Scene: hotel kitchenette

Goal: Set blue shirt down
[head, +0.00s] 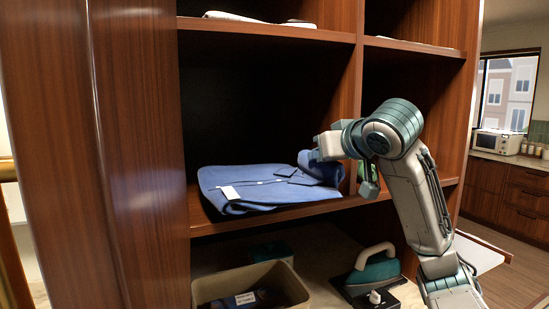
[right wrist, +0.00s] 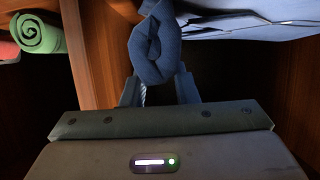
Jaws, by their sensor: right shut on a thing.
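The folded blue shirt (head: 262,190) lies on the middle shelf (head: 325,206) of the wooden cabinet, with a white tag on its front part. Its right end is bunched up at my right gripper (head: 318,152). In the right wrist view, my right gripper (right wrist: 160,92) is shut on a rolled fold of the blue shirt (right wrist: 158,50). The flatter part of the shirt spreads behind it at the upper right. My left gripper is not in view.
A rolled green cloth (right wrist: 40,33) lies in the neighbouring compartment, past an upright divider. Below the shelf are a beige bin (head: 250,290) and a teal iron (head: 372,270). A shelf with white cloth (head: 258,18) is above. Dark free space lies over the shirt.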

